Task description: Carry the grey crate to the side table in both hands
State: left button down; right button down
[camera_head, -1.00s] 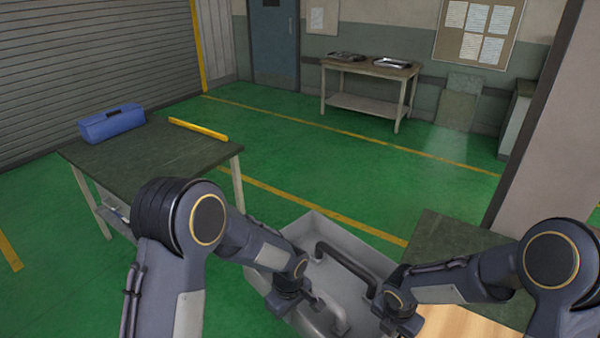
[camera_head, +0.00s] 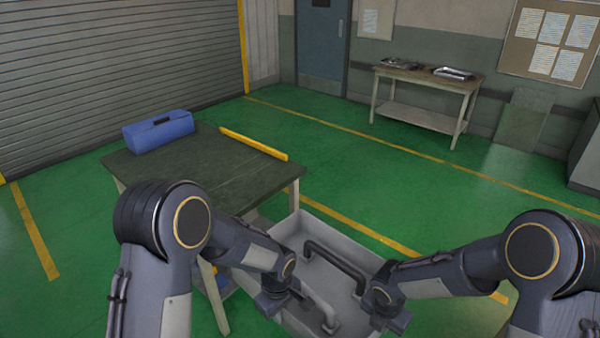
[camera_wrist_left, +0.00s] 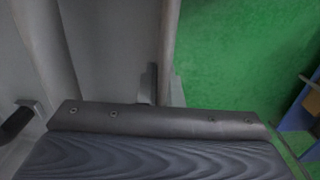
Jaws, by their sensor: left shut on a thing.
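The grey crate (camera_head: 360,255) is in front of me at the bottom of the head view, held above the floor between my two arms. Two bent bars (camera_head: 338,262) show inside it; whether they belong to one object I cannot tell. My left gripper (camera_head: 280,300) is shut on the crate's left wall, whose edge rises between its jaws in the left wrist view (camera_wrist_left: 165,60). My right gripper (camera_head: 388,312) is at the crate's right side; its fingertips are hidden. A dark-topped table (camera_head: 215,175) stands left of the crate.
A blue toolbox (camera_head: 158,131) and a yellow bar (camera_head: 253,144) lie on the dark-topped table, whose near right corner is close to the crate. A back table (camera_head: 425,77) holds metal trays. Green floor lies open between.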

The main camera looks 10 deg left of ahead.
aim_at(212, 169)
jog(key=i+u, duration=0.25)
jog(key=i, duration=0.25)
jog(key=i+u, duration=0.3)
jog(key=i, duration=0.25)
jog(key=i+l+u, duration=0.25)
jog(key=i, duration=0.25)
jog(key=i+l+u, duration=0.2)
jog(key=i, duration=0.2)
jog(key=i+l+u, duration=0.25)
jog(key=i, duration=0.2)
jog(key=i+l+u, duration=0.2)
jog(key=i, duration=0.4)
